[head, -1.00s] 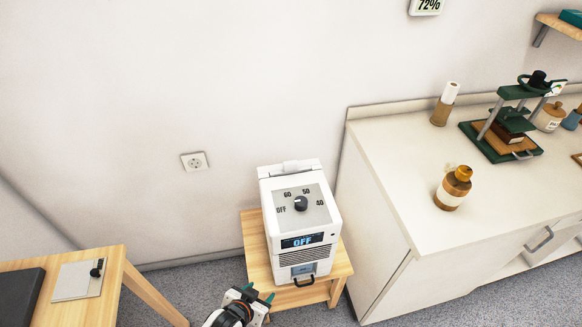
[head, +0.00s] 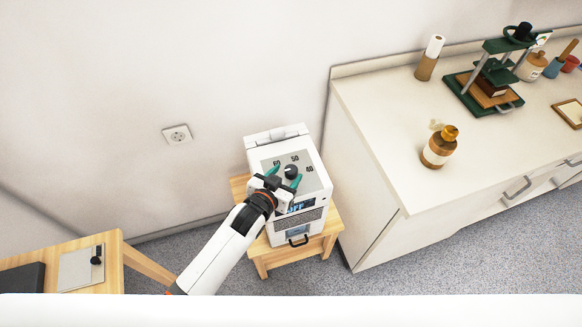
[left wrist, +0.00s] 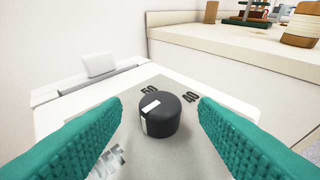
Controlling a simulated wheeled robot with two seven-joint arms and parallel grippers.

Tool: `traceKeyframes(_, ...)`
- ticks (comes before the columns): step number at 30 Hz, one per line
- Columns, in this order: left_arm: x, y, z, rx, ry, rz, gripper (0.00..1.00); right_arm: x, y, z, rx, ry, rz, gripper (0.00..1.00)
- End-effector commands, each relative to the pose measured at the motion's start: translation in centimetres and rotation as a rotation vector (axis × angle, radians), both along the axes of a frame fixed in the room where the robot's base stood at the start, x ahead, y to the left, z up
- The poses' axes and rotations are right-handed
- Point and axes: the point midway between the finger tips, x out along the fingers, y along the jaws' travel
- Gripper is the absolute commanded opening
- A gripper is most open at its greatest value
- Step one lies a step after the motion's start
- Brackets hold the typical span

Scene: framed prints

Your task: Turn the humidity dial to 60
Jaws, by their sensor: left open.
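The humidity dial (head: 291,171) is a black round knob on the grey top plate of a white humidifier (head: 312,217). The 60 is hidden there. My left gripper (head: 285,177) is open, its green fingers on either side of the dial with gaps visible. My right gripper is not in view.
The humidifier stands on a small wooden stool (head: 333,222). A white counter (head: 385,125) to the right bears a brown bottle (head: 439,147) and a green press (head: 487,85). A wooden table (head: 112,262) is at lower left. A wall socket (head: 177,134) is behind.

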Motion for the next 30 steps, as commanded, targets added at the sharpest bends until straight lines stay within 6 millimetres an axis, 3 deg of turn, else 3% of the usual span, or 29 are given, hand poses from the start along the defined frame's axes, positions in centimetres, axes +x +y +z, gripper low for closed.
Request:
traceKeyframes(7, 2.7, -1.4, -1.2, 0.0, -0.001, 0.0, 0.54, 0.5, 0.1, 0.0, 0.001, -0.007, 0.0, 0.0)
traceKeyframes(19, 3.2, -1.7, -1.5, 0.0, 0.0, -0.001, 0.54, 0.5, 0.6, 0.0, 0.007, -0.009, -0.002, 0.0)
traceKeyframes(27, 3.2, -1.6, -1.5, 0.0, 0.0, 0.0, 0.11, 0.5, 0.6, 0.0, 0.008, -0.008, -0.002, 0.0)
traceKeyframes(30, 3.2, -1.6, -1.5, 0.0, 0.0, -0.002, 0.11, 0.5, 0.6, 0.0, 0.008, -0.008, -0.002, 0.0)
